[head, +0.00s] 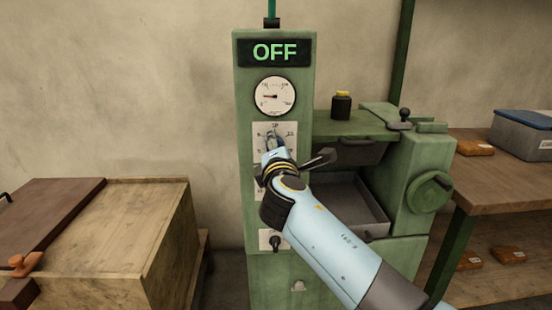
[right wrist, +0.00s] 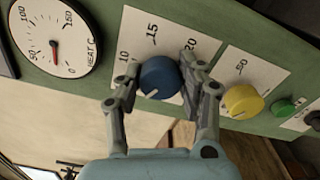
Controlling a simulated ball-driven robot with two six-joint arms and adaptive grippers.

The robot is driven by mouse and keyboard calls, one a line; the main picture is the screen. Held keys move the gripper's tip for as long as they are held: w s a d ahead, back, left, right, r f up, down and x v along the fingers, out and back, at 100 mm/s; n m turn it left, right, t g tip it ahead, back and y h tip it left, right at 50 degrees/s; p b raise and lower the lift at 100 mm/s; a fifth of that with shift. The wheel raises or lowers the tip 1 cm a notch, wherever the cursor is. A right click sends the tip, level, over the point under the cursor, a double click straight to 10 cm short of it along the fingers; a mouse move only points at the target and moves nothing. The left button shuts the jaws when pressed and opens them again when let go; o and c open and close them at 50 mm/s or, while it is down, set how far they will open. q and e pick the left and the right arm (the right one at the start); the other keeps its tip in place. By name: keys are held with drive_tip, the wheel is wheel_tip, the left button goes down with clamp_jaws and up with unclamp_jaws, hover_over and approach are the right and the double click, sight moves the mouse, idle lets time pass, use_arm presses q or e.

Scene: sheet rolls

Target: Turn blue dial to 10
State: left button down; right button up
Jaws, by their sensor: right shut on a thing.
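The blue dial (right wrist: 160,76) sits on a white scale plate on the green machine panel. My right gripper (head: 274,142) is at this plate in the head view and covers the dial there. In the right wrist view its two fingers close on the dial from either side. The dial's white mark faces lower left in that view, clockwise-before the 10 label (right wrist: 124,56). The labels 15 (right wrist: 152,33) and 20 (right wrist: 190,44) stand above the dial. My left gripper is out of view.
A yellow dial (right wrist: 242,101) and a green button (right wrist: 283,107) are beside the blue dial. The heat gauge (head: 274,96) is above it, under a sign reading OFF (head: 274,52). A wooden crate (head: 120,245) stands left; a workbench (head: 500,180) stands right.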

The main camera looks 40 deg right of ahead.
drive_tip(key=m+b, duration=0.1)
drive_tip(key=m, duration=0.1)
drive_tip(key=m+b, duration=0.4)
drive_tip(key=shift+f, duration=0.35)
drive_tip(key=m+b, duration=0.2)
drive_tip(key=m, duration=0.1)
drive_tip(key=shift+m, duration=0.4)
drive_tip(key=shift+m+b, duration=1.05)
drive_tip(key=shift+m, duration=0.25)
drive_tip(key=o, duration=1.2)
drive_tip(key=shift+r, duration=0.15)
